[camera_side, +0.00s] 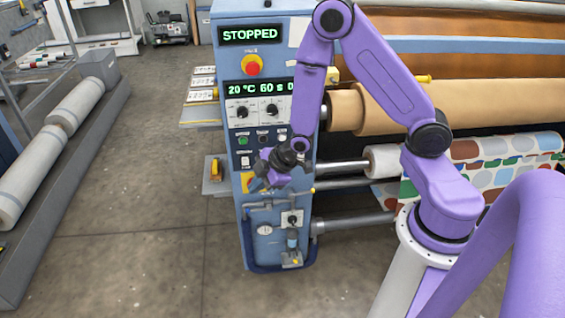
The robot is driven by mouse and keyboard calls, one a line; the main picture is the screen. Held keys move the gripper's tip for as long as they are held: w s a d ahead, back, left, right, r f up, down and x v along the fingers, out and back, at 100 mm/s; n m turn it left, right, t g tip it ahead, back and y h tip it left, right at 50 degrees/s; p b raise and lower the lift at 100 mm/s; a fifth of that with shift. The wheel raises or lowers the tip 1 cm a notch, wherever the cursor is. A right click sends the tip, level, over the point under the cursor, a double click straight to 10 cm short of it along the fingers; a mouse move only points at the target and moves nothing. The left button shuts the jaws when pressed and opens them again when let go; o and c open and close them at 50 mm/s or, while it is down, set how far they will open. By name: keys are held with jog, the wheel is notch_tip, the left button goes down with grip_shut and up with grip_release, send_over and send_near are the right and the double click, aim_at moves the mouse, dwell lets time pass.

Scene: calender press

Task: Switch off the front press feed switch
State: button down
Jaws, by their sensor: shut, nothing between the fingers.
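The blue control cabinet (228,55) of the press stands in the middle of the side view. Its upper display (251,34) reads "STOPPED" in green. On the front panel, two dials sit above a row of small buttons, with a green one (243,140) at the left. A small pale switch (245,161) sits below them; its label and position are too small to read, so I cannot tell whether it is the feed switch. My gripper (257,179) is shut and empty at the lower panel, just below and right of that switch. My gripper and wrist hide part of the lower panel; contact cannot be judged.
A red stop button (252,65) sits on yellow above the lower display (261,89). Rollers and a patterned fabric roll (500,160) lie to the right, behind my arm. Pipes and a valve (292,220) project below the panel. The floor (150,180) left of the cabinet is clear.

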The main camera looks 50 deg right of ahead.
jog(key=d+f+t+h, duration=0.1)
jog(key=d+f+t, duration=0.1)
jog(key=d+f, duration=0.3)
jog(key=d+f+t+h, duration=0.2)
jog(key=d+f, duration=0.4)
jog(key=d, duration=0.5)
jog(key=shift+w+d+t, duration=0.3)
jog(key=shift+w+t, duration=0.15)
jog(key=shift+t, duration=0.25)
jog(key=w+d+f, duration=0.1)
jog(key=w+d, duration=0.5)
jog(key=shift+w+d+f, duration=0.1)
jog(key=shift+w+d, duration=0.1)
dwell(1.4)
jog(key=shift+w+d, duration=0.2)
jog(key=shift+w+d+f, duration=0.1)
jog(key=shift+w+d, duration=0.1)
dwell(0.9)
jog(key=shift+s+a, duration=0.1)
